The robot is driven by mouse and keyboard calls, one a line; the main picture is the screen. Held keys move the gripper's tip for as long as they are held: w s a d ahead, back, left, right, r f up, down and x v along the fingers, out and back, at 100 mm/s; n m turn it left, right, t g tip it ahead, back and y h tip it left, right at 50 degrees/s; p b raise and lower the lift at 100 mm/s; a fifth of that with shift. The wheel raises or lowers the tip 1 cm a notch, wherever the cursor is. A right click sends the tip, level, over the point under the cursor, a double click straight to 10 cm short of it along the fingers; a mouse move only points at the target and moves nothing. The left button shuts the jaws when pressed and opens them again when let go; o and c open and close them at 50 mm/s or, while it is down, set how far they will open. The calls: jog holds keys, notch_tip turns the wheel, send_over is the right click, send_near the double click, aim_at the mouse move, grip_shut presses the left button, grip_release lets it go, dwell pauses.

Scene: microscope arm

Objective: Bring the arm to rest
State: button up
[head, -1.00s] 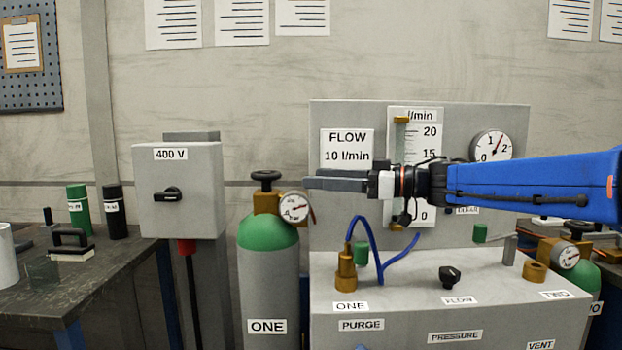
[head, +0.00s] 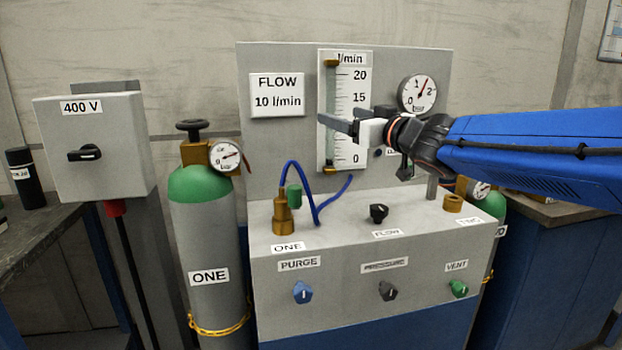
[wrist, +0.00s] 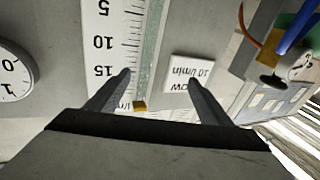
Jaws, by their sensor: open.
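My blue arm reaches in from the right in the head view. My gripper (head: 338,123) is in front of the l/min flow scale (head: 352,90), apart from the bench knobs and holding nothing. In the wrist view my gripper (wrist: 158,88) shows two separated fingers, with the flow scale (wrist: 110,35) and the small FLOW 10 l/min sign (wrist: 188,74) beyond them. The picture there is upside down. Part of the scale's lower half is hidden behind my gripper in the head view.
The panel box (head: 370,245) carries a blue PURGE knob (head: 302,292), a black FLOW knob (head: 378,213) and a green VENT knob (head: 458,288). Cylinder ONE (head: 207,250) stands left of it, beside the 400 V switch box (head: 95,145). A round gauge (head: 418,94) is close above my wrist.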

jog(key=s+d+f+m+g+h, duration=0.2)
jog(key=s+d+f+m+h, duration=0.3)
jog(key=d+f, duration=0.45)
jog(key=s+d+f+m+g+h, duration=0.1)
jog(key=s+d+f+m+h, duration=0.1)
jog(key=s+d+f+h, duration=0.6)
jog(key=s+d+f+g+y, duration=0.2)
jog(key=s+f+g, duration=0.5)
jog(key=s+f, duration=1.2)
jog(key=s+d, duration=0.1)
jog(key=s, duration=0.1)
jog(key=shift+s+d+g, duration=0.3)
jog(key=shift+d+g, duration=0.1)
